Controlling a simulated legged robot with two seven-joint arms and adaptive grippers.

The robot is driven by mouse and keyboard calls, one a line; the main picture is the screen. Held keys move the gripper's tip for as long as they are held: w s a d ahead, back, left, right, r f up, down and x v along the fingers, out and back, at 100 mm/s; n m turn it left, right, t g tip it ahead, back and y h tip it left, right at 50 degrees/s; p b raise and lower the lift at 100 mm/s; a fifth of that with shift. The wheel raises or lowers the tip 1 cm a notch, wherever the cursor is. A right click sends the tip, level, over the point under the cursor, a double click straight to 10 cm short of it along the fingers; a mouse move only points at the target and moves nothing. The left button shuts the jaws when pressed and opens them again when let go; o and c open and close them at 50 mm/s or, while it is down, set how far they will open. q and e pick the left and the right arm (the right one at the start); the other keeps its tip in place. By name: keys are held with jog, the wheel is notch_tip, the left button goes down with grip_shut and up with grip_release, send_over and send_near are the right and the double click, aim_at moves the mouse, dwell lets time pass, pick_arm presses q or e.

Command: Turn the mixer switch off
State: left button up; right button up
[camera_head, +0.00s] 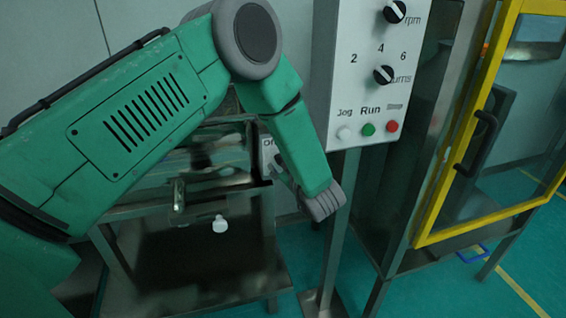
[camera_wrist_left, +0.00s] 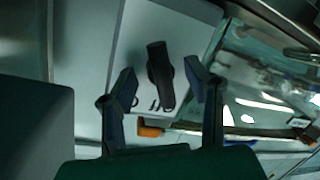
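The mixer switch is a black rotary knob (camera_wrist_left: 160,75) on a white panel (camera_wrist_left: 185,20) with dark lettering, seen in the wrist view. The knob sits upright, slightly tilted, in that picture. My left gripper (camera_wrist_left: 163,82) is open, with one dark finger on each side of the knob and gaps between. I cannot tell how far the fingertips are from the panel. My right gripper is not in view.
A control box (camera_head: 350,80) with rpm knobs and Jog, Run and Stop buttons stands right of my arm. A yellow-framed door (camera_head: 440,190) is at the right. A metal table (camera_head: 250,285) with a small white object (camera_head: 220,225) is below my arm.

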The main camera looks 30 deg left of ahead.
pick_arm(q)
jog(key=v, duration=1.2)
jog(key=shift+f, duration=0.1)
jog(key=s+f+m+h, duration=0.4)
jog(key=f+m, duration=0.2)
jog(key=f, duration=0.2)
jog(key=s+f+m+h, duration=0.5)
jog(key=f, duration=0.4)
jog(key=s+f+m+g+h, duration=0.2)
jog(key=s+f+m+g, duration=0.1)
jog(key=s, duration=0.9)
jog(key=s+f+m+g+h, duration=0.2)
jog(key=s+f+m+g, duration=0.1)
jog(key=s, duration=0.8)
jog(key=shift+s+a+f+m+g, duration=0.35)
jog(key=shift+m+g, duration=0.15)
jog(key=shift+g, duration=0.6)
